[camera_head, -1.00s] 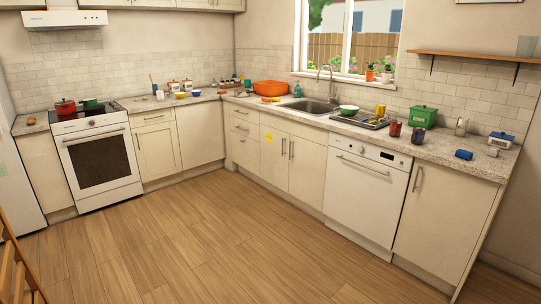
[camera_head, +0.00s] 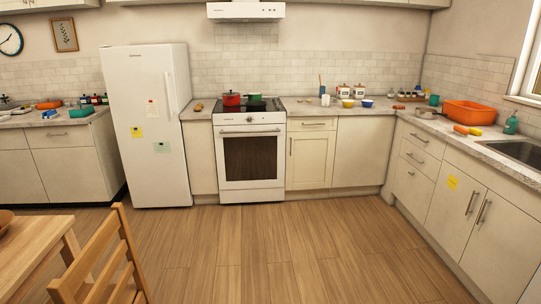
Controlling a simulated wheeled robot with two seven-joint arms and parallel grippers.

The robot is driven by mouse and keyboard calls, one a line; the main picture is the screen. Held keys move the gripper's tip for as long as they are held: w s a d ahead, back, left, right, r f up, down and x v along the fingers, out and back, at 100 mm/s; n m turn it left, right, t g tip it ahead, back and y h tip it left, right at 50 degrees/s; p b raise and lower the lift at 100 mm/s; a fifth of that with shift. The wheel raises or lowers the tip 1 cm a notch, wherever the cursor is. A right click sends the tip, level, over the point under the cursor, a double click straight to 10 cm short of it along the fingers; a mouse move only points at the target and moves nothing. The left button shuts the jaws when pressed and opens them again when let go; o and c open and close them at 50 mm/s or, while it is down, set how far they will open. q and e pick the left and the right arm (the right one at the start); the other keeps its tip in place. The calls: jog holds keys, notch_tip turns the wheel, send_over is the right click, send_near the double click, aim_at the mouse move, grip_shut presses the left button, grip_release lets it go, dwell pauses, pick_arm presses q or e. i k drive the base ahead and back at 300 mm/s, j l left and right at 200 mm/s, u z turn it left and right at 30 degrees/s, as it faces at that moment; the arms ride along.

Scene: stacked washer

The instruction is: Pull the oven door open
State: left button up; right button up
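The white oven (camera_head: 251,150) stands across the room near the middle of the head view, built in between cream cabinets. Its door (camera_head: 251,160) is shut, with a dark window and a horizontal handle (camera_head: 249,131) along the top edge. A red pot (camera_head: 231,98) and a green pan (camera_head: 255,99) sit on the black hob above it. Neither of my grippers shows in the view.
Open wooden floor (camera_head: 260,240) lies before the oven. A wooden chair (camera_head: 105,260) and table (camera_head: 35,250) stand at the lower left. A white fridge (camera_head: 147,125) is left of the oven. Cabinets with a sink (camera_head: 520,151) run along the right.

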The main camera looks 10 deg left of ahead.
aim_at(252, 157)
jog(key=i+u, duration=0.35)
jog(key=i, duration=1.85)
